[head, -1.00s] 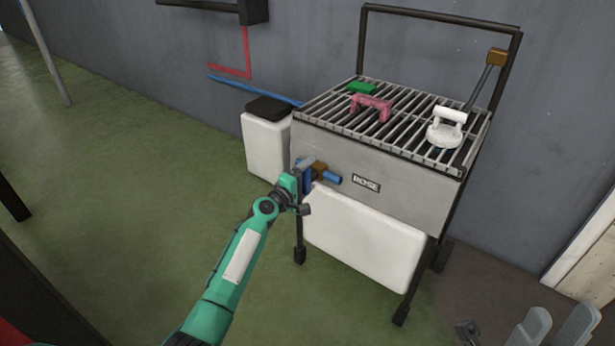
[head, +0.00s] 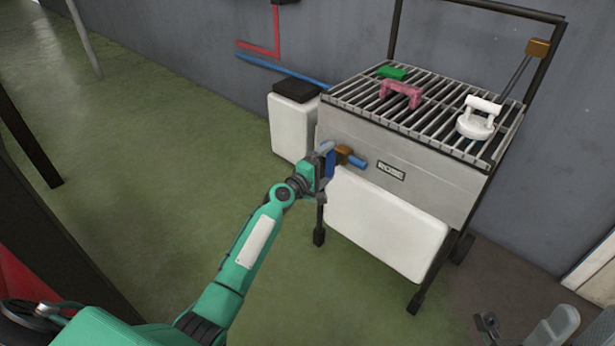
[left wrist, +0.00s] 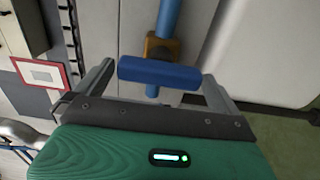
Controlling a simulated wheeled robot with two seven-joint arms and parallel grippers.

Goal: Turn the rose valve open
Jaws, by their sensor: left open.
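The rose valve sits at the left end of the front of a grey grill cart, beside its ROSE plate (head: 391,172). It has a brown body (head: 344,155) on a blue pipe (head: 358,163). In the left wrist view its blue handle (left wrist: 160,72) lies crosswise to the pipe, in front of the brown body (left wrist: 158,47). My left gripper (head: 326,168) is at the valve and open. In the left wrist view, the gripper (left wrist: 158,70) has one finger past each end of the handle, with gaps visible. I do not make out my right gripper.
The grill rack (head: 425,112) bears a pink handle (head: 402,93), a green block (head: 392,72) and a white handled piece (head: 478,120). Grey shapes at the lower right (head: 553,328) are unclear. The green floor at left is open.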

